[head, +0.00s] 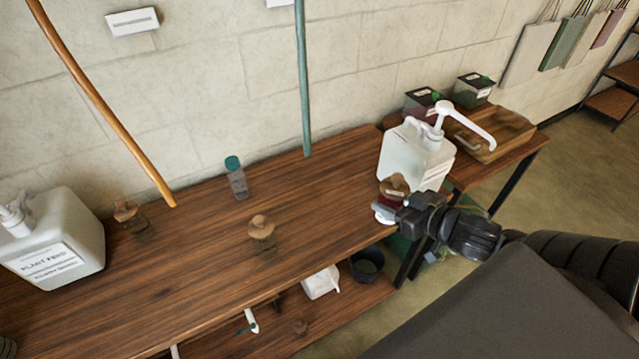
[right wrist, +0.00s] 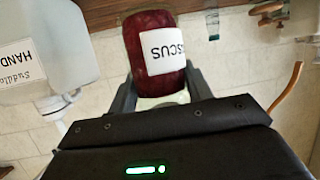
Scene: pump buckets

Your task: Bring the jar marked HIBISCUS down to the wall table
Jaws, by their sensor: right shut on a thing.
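The jar marked HIBISCUS (head: 394,187) has a brown stopper and dark red contents. It is in front of the white pump jug at the right part of the wooden wall table (head: 330,205). My right gripper (head: 392,212) is shut on it from the front right. In the right wrist view, the red jar (right wrist: 150,32) sits between the fingers, with the white label reading "ISCUS" partly in sight. I cannot tell whether its base touches the table. My left gripper is not in view.
A white pump jug (head: 405,157) stands just behind the jar. Other stoppered jars (head: 262,230) (head: 128,213), a teal-capped bottle (head: 236,180) and a plant feed jug (head: 55,240) stand along the table. A tray (head: 500,135) is at the right. The table's middle has bare room.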

